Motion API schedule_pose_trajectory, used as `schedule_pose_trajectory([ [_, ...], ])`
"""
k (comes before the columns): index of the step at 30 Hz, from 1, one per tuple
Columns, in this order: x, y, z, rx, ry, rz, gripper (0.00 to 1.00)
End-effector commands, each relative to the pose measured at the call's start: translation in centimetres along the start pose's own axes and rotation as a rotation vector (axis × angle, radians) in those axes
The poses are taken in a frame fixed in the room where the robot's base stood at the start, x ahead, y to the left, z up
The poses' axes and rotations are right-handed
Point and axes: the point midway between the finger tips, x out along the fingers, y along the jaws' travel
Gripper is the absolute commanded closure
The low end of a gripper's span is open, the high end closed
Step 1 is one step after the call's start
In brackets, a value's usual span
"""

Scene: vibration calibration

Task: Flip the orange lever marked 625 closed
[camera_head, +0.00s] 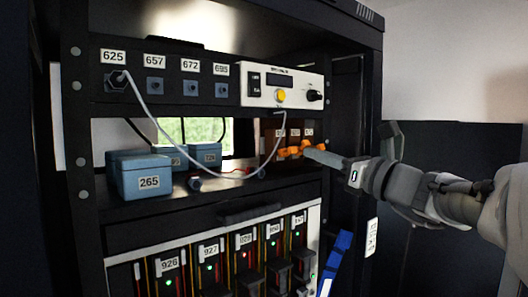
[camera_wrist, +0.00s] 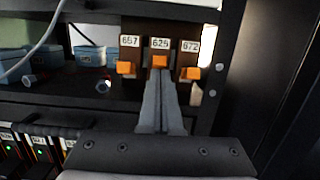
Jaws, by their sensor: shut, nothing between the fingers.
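In the wrist view, three dark brown switch blocks stand side by side, labelled 657, 625 and 672. The 625 orange lever (camera_wrist: 160,62) is in the middle and sits a little closer to its label than the other two. My gripper (camera_wrist: 162,76) is shut and empty, with its fingertips just below and at the 625 lever; I cannot tell whether they touch. The tips hide the lower part of that block. In the head view, my gripper (camera_head: 312,152) reaches in from the right to the orange levers, which overlap there.
The 657 lever (camera_wrist: 125,67) and 672 lever (camera_wrist: 191,73) flank the fingertips closely. A rack post (camera_wrist: 225,70) stands to the right. Blue box 265 (camera_head: 145,178) and smaller blue boxes are left on the shelf. A grey cable (camera_head: 190,130) hangs from socket 625 above.

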Motion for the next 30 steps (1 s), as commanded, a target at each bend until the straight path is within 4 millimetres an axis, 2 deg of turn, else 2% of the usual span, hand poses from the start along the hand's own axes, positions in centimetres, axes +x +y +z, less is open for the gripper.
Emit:
schedule_pose_trajectory([
  [18, 1.1, 0.1, 2.8, -0.001, -0.001, 0.002, 1.0],
  [30, 1.0, 0.0, 2.7, 0.0, -0.001, 0.001, 1.0],
])
